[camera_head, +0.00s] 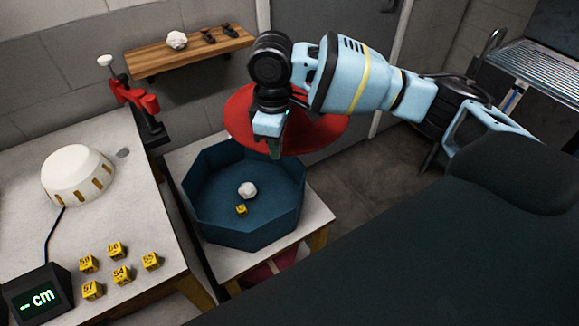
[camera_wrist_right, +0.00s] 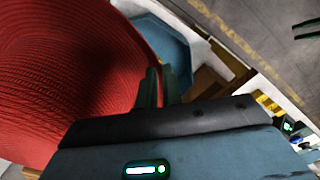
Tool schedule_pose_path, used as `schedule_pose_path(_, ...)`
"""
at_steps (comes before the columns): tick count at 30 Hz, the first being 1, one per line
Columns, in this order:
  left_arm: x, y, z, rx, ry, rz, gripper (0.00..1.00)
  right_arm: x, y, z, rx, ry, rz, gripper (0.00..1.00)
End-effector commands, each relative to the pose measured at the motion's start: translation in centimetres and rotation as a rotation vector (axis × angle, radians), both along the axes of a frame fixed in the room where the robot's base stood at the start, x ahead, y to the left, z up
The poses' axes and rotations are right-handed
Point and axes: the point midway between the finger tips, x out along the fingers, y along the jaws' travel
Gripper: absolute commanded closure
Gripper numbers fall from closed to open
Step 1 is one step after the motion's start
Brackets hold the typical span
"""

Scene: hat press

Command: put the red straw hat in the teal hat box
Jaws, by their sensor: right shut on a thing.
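The red straw hat (camera_head: 318,130) is held in the air above and to the right of the teal hat box in the head view. Its woven red surface (camera_wrist_right: 65,85) fills the left of the right wrist view. My right gripper (camera_head: 275,150) is shut on the hat's brim; its fingers (camera_wrist_right: 160,88) show at the brim's edge in the wrist view. The teal hat box (camera_head: 250,232) is open, eight-sided, and stands on a small white table. Part of it (camera_wrist_right: 160,40) shows beyond the hat in the wrist view. My left gripper is not in view.
A white crumpled ball (camera_head: 248,190) and a yellow numbered cube (camera_head: 241,209) lie inside the box. The left table (camera_head: 150,235) holds a white dome (camera_head: 77,175), several yellow numbered cubes and a cm display (camera_head: 38,300). A wooden shelf (camera_head: 190,52) hangs behind.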

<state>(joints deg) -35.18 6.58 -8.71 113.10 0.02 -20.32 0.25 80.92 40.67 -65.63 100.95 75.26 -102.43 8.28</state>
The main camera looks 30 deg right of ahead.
Motion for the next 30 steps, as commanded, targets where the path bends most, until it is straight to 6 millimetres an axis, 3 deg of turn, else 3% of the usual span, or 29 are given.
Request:
schedule_pose_path(14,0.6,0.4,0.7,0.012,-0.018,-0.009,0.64,4.0,-2.5,-7.5,0.002,-0.003,0.72,1.0)
schedule_pose_path(24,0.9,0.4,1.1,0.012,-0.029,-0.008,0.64,4.8,-4.8,-13.3,0.003,-0.006,1.189,1.0)
schedule_pose_path(30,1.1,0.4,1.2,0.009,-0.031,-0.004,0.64,4.7,-5.5,-14.9,0.002,-0.009,1.325,1.0)
